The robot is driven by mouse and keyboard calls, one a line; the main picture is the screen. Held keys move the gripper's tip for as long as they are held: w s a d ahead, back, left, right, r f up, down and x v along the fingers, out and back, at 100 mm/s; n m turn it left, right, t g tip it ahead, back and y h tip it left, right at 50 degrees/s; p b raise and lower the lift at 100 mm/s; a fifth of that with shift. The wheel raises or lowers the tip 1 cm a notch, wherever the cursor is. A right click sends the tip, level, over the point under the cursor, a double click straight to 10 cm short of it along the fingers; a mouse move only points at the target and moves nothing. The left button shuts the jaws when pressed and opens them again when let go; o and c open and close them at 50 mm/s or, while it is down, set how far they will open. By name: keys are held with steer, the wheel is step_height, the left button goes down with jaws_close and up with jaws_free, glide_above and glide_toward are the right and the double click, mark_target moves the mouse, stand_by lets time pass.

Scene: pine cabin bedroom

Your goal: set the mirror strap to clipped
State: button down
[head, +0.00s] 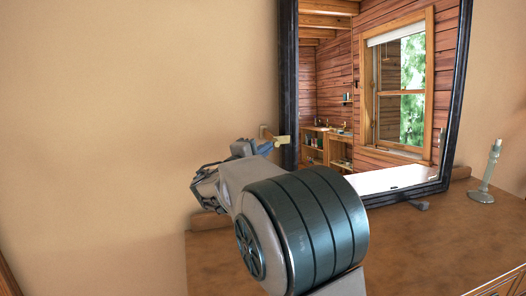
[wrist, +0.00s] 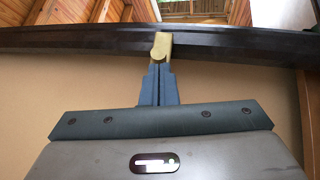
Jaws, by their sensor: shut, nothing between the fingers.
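The mirror (head: 287,85) has a dark frame and stands on a wooden dresser top against the tan wall. A small brass strap piece (head: 281,141) sits at the left edge of its frame, beside a small wooden block on the wall. In the wrist view the brass piece (wrist: 161,46) overlaps the dark frame (wrist: 90,40). My gripper (head: 264,149) is at the brass piece, its fingers shut and empty. In the wrist view the closed fingertips (wrist: 158,70) are right at the brass piece's near end; I cannot tell whether they touch it. My arm hides the frame's lower left corner.
The dresser top (head: 430,240) is mostly bare. A grey-green metal stand (head: 485,180) is at its right, beside the mirror. The window and shelves are reflections in the glass. The wall at left is clear.

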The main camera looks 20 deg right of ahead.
steer(key=w+a+b+v, duration=0.1)
steer(key=b+v, duration=0.2)
steer(key=v, duration=1)
steer(key=s+d+f+m+g+y+p, duration=0.2)
steer(key=s+d+f+m+g+y, duration=0.35)
steer(key=s+d+f, duration=0.75)
steer(key=s+a+f+m+g+y+p, duration=0.1)
steer(key=s+a+y, duration=0.1)
steer(key=s+y, duration=0.1)
steer(key=s+a+f+m+g+y, duration=0.1)
steer(key=s+a+f+g+y, duration=0.1)
steer(key=s, duration=0.4)
steer(key=s+a+f+m+g+y+p, duration=0.1)
steer(key=s+a+f+y, duration=0.1)
steer(key=s+y, duration=0.2)
steer(key=shift+s+a+g+p, duration=0.25)
steer(key=shift+s+a+p, duration=0.1)
steer(key=shift+s, duration=0.1)
steer(key=shift+s+a+f+m+y, duration=0.1)
steer(key=shift+a+m+y, duration=0.1)
steer(key=shift+a+m, duration=0.1)
steer(key=shift+s+a+f+m+y, duration=0.1)
steer(key=shift+s+a+m+y, duration=0.05)
steer(key=shift+a+m, duration=0.1)
